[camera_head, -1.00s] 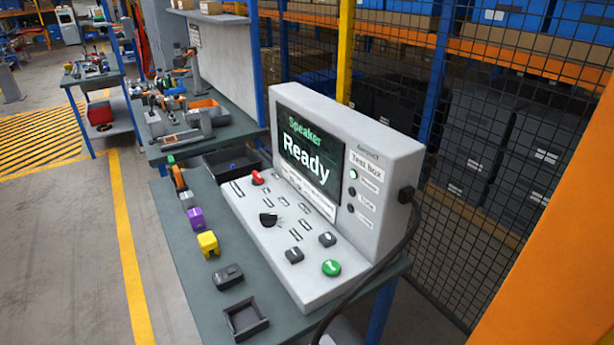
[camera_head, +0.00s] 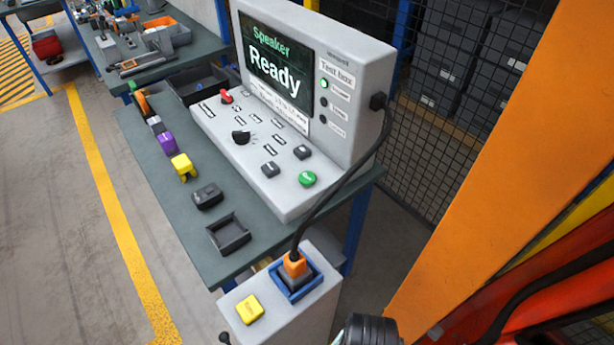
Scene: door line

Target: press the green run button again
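The green run button (camera_head: 307,179) is on the near right corner of the sloping panel of the grey test box (camera_head: 350,60). The screen (camera_head: 277,62) reads "Speaker" and "Ready". The top indicator lamp (camera_head: 324,85) beside the screen is green, and the two below it are dark. Two dark buttons, a black knob (camera_head: 240,137) and a red switch (camera_head: 226,97) are also on the panel. Nothing touches the green button. I cannot make out my gripper in the view; a dark ridged part shows at the bottom edge, and I cannot tell what it is.
A black cable (camera_head: 345,180) runs from the test box to an orange plug (camera_head: 294,264) in a blue socket on a pale stand. A yellow block (camera_head: 249,309) is on that stand. Small parts and an empty black tray (camera_head: 229,235) lie on the bench's left. An orange post (camera_head: 480,150) stands at right.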

